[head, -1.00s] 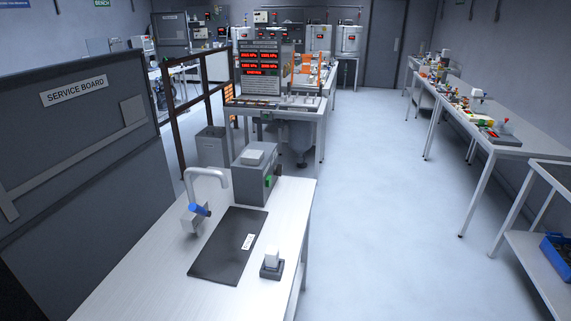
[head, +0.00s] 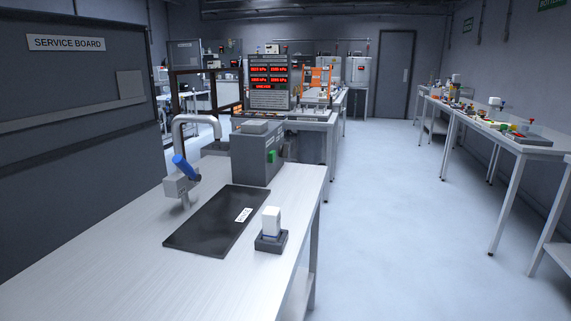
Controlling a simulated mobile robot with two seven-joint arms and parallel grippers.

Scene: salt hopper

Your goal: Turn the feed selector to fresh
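I cannot make out a feed selector marked fresh in the head view. On the near bench (head: 120,255) stands a bent grey pipe (head: 200,120) with a grey block (head: 178,186) and a blue handle (head: 185,167) that is tilted. A grey box (head: 256,155) with a green part (head: 272,156) on its side stands behind a black mat (head: 212,228). A white block (head: 271,221) sits upright on a small dark base (head: 271,241) to the right of the mat. Neither of my grippers is in view.
A grey service board (head: 75,95) stands at the left. A panel with red readouts (head: 270,73) stands on a farther bench. A long table with several small items (head: 490,122) runs along the right wall. The floor (head: 400,200) between is clear.

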